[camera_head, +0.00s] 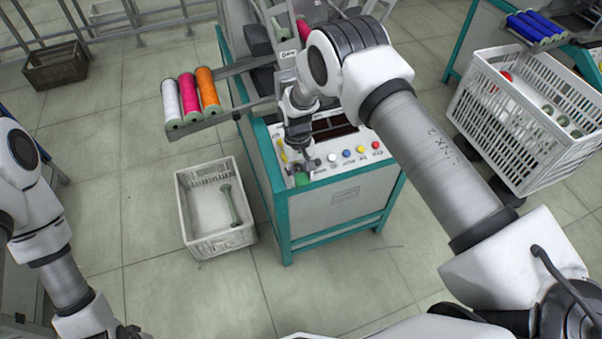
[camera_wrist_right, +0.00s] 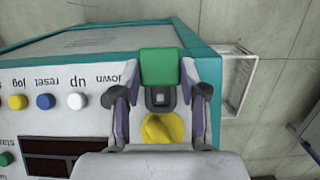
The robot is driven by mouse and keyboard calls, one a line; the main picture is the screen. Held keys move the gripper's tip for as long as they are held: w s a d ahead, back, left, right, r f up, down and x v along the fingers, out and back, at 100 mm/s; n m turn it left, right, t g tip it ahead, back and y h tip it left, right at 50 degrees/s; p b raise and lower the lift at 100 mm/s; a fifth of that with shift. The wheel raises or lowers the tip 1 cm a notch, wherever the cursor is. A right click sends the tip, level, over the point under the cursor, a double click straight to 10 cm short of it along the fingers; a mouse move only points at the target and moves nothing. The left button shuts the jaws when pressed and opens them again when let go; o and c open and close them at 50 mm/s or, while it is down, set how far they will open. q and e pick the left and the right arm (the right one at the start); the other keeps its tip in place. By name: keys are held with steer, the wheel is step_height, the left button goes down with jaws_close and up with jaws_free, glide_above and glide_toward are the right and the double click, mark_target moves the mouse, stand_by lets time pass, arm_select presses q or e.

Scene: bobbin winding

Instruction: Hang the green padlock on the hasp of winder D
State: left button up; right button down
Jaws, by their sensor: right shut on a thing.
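The green padlock (camera_wrist_right: 159,68) is between the fingers of my right gripper (camera_wrist_right: 160,93), which is shut on it. In the head view the green padlock (camera_head: 302,179) is at the front left corner of the winder's control panel (camera_head: 340,176), below my right gripper (camera_head: 299,161). A yellow part (camera_wrist_right: 163,128) lies just beyond the fingers on the panel; it also shows in the head view (camera_head: 283,153). A small grey square piece sits between padlock and yellow part. I cannot tell whether the shackle is around a hasp. Only the dark edge of my left gripper shows at the bottom left.
The panel has a row of coloured buttons (camera_head: 347,154) right of the padlock. A rack holds white, pink and orange bobbins (camera_head: 189,97). A white crate (camera_head: 520,115) stands at right.

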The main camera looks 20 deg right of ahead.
steer(key=shift+s+f, duration=0.3)
steer(key=shift+s, duration=0.15)
stand_by(0.6)
steer(key=c, duration=0.5)
jaws_free()
steer(key=shift+c, duration=0.2)
step_height(320, 180, up, 12)
steer(key=w, duration=0.2)
